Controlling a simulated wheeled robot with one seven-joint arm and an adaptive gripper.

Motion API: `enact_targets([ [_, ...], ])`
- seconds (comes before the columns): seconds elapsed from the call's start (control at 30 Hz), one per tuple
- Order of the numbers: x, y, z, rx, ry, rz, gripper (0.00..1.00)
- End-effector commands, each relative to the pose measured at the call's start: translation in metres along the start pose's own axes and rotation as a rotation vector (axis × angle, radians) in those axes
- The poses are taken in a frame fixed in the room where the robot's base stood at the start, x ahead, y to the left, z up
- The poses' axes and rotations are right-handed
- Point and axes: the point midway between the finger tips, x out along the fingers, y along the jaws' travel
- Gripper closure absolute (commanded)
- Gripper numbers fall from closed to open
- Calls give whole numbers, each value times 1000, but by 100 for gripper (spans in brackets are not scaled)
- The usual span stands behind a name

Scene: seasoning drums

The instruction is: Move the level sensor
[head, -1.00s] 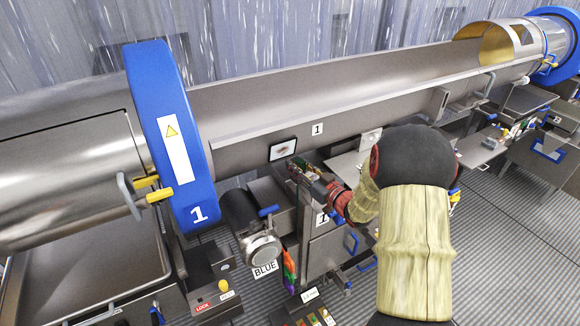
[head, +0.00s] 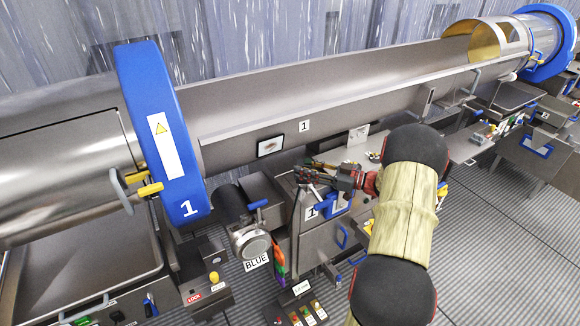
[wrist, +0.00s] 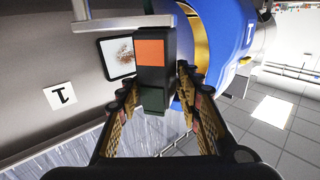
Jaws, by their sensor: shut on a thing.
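In the wrist view a dark block with an orange face (wrist: 150,52) and a dark green lower face stands between the fingers of my gripper (wrist: 157,84); it looks like the level sensor. My gripper is shut on it. In the head view my gripper (head: 308,173) is in front of the long steel drum, above the grey cabinet with a "1" label. The block is too small and too hidden to make out there.
A blue ring (head: 165,135) circles the drum (head: 330,95) on the left. Striped floor (head: 500,235) is free on the right.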

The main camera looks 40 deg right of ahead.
Motion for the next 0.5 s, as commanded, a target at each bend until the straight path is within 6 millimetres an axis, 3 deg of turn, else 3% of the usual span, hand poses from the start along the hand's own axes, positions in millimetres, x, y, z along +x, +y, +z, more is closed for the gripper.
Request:
enact_targets([
  [0.13,-13,10,-2,-2,1,17,100],
  [0.5,-16,14,-3,-7,1,20,100],
])
